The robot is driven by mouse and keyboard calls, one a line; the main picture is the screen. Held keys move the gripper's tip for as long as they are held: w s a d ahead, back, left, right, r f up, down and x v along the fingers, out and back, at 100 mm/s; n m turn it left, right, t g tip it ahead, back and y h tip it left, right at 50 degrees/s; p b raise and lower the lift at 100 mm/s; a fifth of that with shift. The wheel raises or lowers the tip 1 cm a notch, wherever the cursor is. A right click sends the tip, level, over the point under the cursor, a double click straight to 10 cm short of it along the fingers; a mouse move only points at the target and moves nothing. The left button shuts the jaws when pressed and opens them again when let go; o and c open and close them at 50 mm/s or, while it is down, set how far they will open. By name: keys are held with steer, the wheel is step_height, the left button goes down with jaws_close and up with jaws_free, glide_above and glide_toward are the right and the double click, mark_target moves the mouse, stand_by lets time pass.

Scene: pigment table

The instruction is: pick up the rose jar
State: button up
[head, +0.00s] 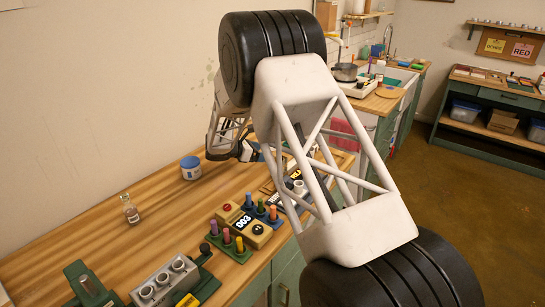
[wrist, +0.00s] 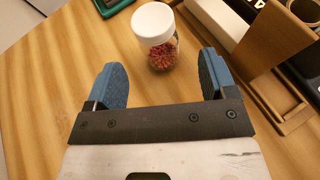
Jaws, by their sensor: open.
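A clear jar with a white lid and rose-red grains inside (wrist: 163,55) stands upright on the wooden table (wrist: 60,75) in the wrist view. My gripper (wrist: 160,68) is open, with one blue finger pad to the left of the jar and one to the right. The jar lies between the lines of the two fingers, near and a little beyond their tips, with a gap visible on each side. Nothing is held. In the head view my arm covers the spot, and I cannot make out the rose jar there.
In the wrist view, a wooden stand (wrist: 270,50) is close to the right finger, and a green-edged thing (wrist: 112,6) is at the top. In the head view, a blue-and-white jar (head: 190,171), a glass bottle (head: 130,210) and peg blocks (head: 240,228) stand on the table.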

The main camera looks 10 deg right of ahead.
steer(key=shift+w+d+f, duration=0.15)
steer(key=shift+d+f, duration=0.05)
steer(key=shift+d, duration=0.25)
steer(key=shift+x, duration=2.6)
steer(key=shift+r, duration=0.1)
steer(key=c, duration=1)
steer(key=shift+r, duration=5)
